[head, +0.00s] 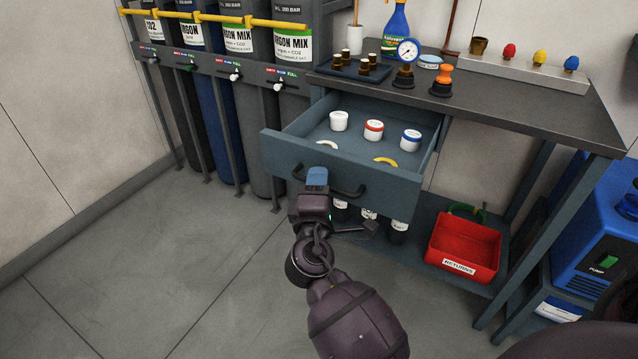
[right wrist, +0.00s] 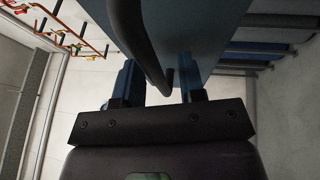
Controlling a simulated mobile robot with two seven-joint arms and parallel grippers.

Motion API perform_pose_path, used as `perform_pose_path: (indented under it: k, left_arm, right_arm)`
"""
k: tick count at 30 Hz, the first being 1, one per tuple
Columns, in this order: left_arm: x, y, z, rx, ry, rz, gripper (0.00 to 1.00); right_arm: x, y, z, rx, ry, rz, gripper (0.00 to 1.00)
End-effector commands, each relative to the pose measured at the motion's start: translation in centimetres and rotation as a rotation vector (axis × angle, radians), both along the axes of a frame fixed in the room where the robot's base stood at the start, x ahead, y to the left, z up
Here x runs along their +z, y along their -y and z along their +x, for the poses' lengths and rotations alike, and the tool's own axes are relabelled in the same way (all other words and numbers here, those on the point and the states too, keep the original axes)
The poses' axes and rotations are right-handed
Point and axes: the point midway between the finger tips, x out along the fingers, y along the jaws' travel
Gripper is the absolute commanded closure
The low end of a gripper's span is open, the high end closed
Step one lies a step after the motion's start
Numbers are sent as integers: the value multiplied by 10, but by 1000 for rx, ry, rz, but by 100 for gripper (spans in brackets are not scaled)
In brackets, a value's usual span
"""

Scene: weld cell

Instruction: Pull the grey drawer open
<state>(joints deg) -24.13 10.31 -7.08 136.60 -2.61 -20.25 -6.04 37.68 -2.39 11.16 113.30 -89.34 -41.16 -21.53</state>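The grey drawer (head: 345,185) under the workbench is pulled well out, and its inside shows from above in the head view. Its dark bar handle (head: 345,190) is on the front panel; the handle also shows close up in the right wrist view (right wrist: 143,45). My right gripper (head: 316,180) is at the handle's left-middle part. In the right wrist view its two blue fingers (right wrist: 158,83) stand apart, with the handle bar between them and a gap beside the bar. My left gripper is not in view.
The drawer holds several lidded jars (head: 373,130), a white curved piece and a yellow one (head: 385,162). Gas cylinders (head: 222,100) stand to the left. A red bin (head: 465,247) and bottles are on the lower shelf. The floor (head: 180,270) left of my arm is clear.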

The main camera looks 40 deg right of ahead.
Motion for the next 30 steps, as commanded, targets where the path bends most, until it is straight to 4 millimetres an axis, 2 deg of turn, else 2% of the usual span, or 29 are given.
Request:
perform_pose_path:
  k: [8, 21, 30]
  left_arm:
    - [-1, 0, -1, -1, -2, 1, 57]
    - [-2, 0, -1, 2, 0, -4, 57]
    - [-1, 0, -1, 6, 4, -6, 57]
  right_arm:
    - [-3, -7, -7, 0, -3, 0, 63]
    - [-15, -58, -60, 0, -1, 1, 63]
    - [-19, -74, -75, -1, -1, 1, 63]
